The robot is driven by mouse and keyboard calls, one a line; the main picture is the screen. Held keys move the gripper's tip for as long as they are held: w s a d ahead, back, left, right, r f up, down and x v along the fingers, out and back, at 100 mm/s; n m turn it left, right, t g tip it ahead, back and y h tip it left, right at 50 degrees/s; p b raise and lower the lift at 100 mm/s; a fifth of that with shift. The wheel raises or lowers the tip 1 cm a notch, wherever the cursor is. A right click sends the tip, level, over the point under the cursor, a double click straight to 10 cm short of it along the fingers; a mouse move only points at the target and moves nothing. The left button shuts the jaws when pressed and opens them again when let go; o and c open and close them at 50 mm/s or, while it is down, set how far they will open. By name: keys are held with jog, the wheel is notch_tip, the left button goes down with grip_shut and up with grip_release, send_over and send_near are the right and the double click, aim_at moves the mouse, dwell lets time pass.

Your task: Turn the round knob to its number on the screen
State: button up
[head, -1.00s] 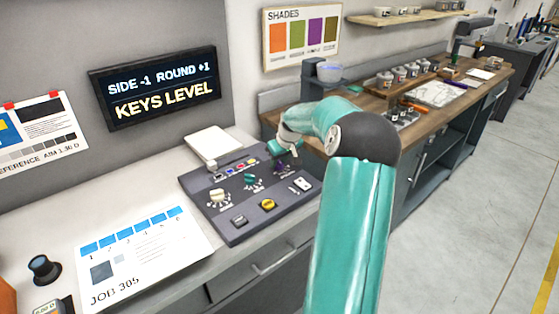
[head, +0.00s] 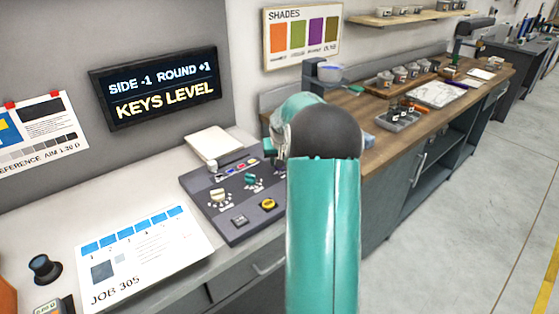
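The dark screen (head: 154,88) on the wall reads "SIDE -1 ROUND +1" and "KEYS LEVEL". Below it a dark console (head: 228,229) lies on the counter. It carries a cream knob (head: 218,195) and a teal knob (head: 250,181), each with pale marks around it. Which of them is the round one is too small to tell, and so are their settings. My gripper (head: 277,149) is above the back right of the console, mostly hidden by my arm. Its fingers are not clear, and I see no contact with a knob. My arm covers the console's right side.
The console also has a yellow button (head: 268,204), a grey key (head: 239,220) and small coloured keys at the back. A job sheet (head: 150,258) lies on the left, a pale pad (head: 211,145) behind. The wooden bench (head: 388,148) on the right holds trays.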

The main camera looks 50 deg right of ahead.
jog(key=o, duration=1)
jog(key=shift+r, duration=0.1)
jog(key=v, duration=1.3)
jog(key=shift+r, duration=0.35)
